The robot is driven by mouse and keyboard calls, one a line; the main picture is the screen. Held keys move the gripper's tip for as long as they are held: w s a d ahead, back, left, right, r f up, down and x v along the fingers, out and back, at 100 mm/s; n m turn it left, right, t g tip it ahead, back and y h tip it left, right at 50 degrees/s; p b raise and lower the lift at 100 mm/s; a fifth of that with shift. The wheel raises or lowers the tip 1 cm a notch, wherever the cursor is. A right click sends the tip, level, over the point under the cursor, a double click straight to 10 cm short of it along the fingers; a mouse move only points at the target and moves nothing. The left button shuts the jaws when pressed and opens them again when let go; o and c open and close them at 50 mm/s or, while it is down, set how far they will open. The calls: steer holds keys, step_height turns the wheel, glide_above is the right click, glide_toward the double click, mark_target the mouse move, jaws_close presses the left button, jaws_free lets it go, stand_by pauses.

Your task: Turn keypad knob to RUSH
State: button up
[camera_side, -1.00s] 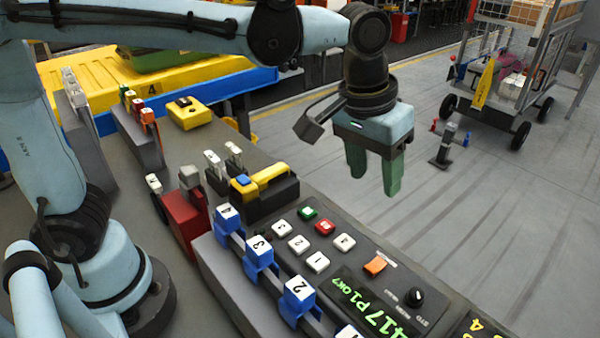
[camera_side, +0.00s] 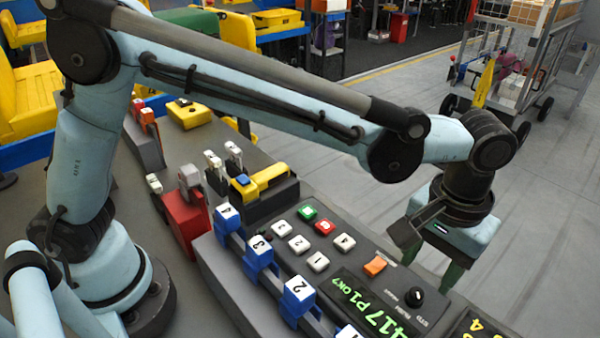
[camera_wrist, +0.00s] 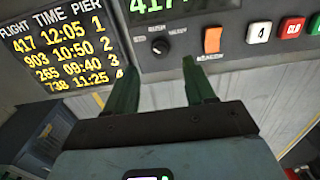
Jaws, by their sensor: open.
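An orange switch (camera_wrist: 212,40) is beside the knob. White, green and red keys (camera_side: 318,261) lie further along the panel. A flight-time board (camera_wrist: 62,48) is on the other side. Blue numbered blocks (camera_side: 258,250) stand along the near edge.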

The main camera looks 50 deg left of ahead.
mark_target(417, 292)
steer(key=shift+f, duration=2.95)
jaws_close()
steer(key=m, duration=0.8)
steer(key=shift+m, duration=0.3)
